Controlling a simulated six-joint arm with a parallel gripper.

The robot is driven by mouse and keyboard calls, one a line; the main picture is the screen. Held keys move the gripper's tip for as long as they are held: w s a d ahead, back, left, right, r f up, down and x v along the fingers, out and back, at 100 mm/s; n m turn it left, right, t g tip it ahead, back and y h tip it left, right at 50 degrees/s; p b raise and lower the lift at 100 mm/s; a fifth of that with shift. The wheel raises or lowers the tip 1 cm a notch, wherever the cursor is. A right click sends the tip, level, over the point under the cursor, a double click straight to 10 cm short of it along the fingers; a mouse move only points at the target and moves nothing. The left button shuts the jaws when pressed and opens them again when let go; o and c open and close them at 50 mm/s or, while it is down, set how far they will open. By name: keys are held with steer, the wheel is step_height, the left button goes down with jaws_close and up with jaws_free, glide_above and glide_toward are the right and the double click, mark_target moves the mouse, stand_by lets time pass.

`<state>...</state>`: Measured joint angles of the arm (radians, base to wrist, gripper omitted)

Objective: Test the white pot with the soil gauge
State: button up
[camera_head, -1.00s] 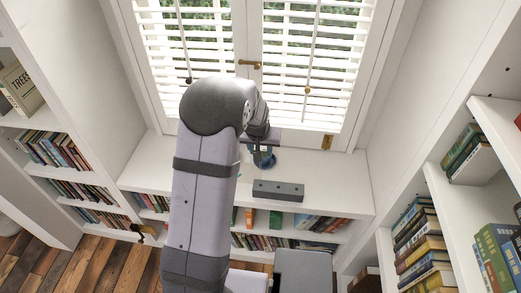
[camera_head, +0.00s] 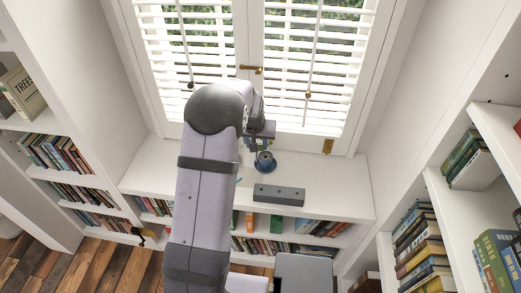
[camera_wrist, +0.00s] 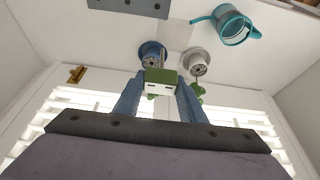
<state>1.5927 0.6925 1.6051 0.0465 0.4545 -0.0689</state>
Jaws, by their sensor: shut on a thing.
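My gripper (camera_wrist: 160,92) is shut on the soil gauge (camera_wrist: 161,81), a small block with a green side and a white face with dark marks. Its probe cannot be made out. In the wrist view the white pot (camera_wrist: 196,63) stands beyond the gauge to the right, with green leaves at its lower edge. A blue pot (camera_wrist: 150,48) is beside it, partly hidden by the gauge. In the head view the blue pot (camera_head: 265,163) shows just below my gripper (camera_head: 263,138), while the white pot is hidden behind my arm.
A teal watering can (camera_wrist: 234,27) lies near the white pot in the wrist view. A grey block with holes (camera_head: 279,193) sits at the white shelf's (camera_head: 335,190) front edge. The shuttered window (camera_head: 310,70) is close behind. The shelf's right side is clear.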

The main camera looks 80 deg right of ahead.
steer(key=w+d+f, duration=0.4)
steer(key=w+d, duration=0.7)
steer(key=w, duration=0.2)
steer(key=shift+w+d+b, duration=0.15)
steer(key=shift+d+b, duration=0.05)
steer(key=shift+b, duration=0.25)
steer(key=shift+f+b, duration=1.4)
steer(key=shift+f, duration=0.4)
steer(key=shift+f+b, duration=2.55)
steer(key=shift+f, duration=0.6)
stand_by(0.8)
steer(key=o, duration=1.1)
